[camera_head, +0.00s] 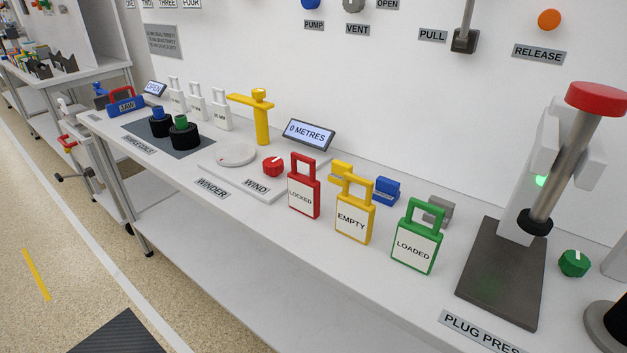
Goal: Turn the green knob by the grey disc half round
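A green knob (573,264) with a white mark on its top sits on the white bench at the right, just right of the plug press. The white mark points roughly away from me, toward the wall. A grey disc (592,318), cut off by the right edge of the picture, lies just in front of the knob, with a black part on it. Neither of my grippers is in view, and nothing touches the knob.
The plug press, with its dark base plate (500,272) and red-topped lever (597,98), stands close left of the knob. Green, yellow and red tags (417,240) stand further left, near a winder with a red knob (273,167).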

